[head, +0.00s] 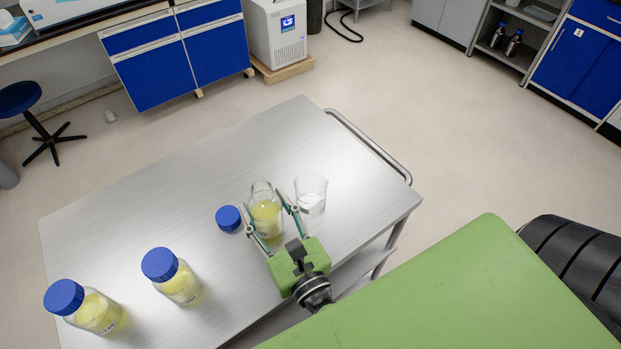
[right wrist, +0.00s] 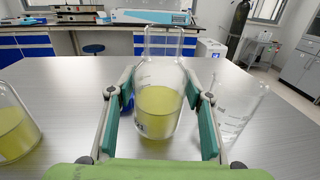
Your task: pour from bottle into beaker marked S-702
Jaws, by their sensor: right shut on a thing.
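An uncapped clear bottle (head: 266,218) with yellow liquid stands upright on the metal cart. It also shows in the right wrist view (right wrist: 160,110). My right gripper (head: 262,206) is shut on this bottle, with one finger on each side of its body. A clear beaker (head: 311,193) stands just right of the bottle, apart from it; it also shows in the right wrist view (right wrist: 238,108), partly behind a finger. The beaker looks empty, and its marking is too small to read. My left gripper is not in view.
A blue cap (head: 228,218) lies left of the held bottle. Two blue-capped bottles of yellow liquid, one nearer (head: 179,280) and one at far left (head: 92,309), stand on the cart (head: 150,220). The cart's far half is clear. A rail (head: 372,145) runs along its right end.

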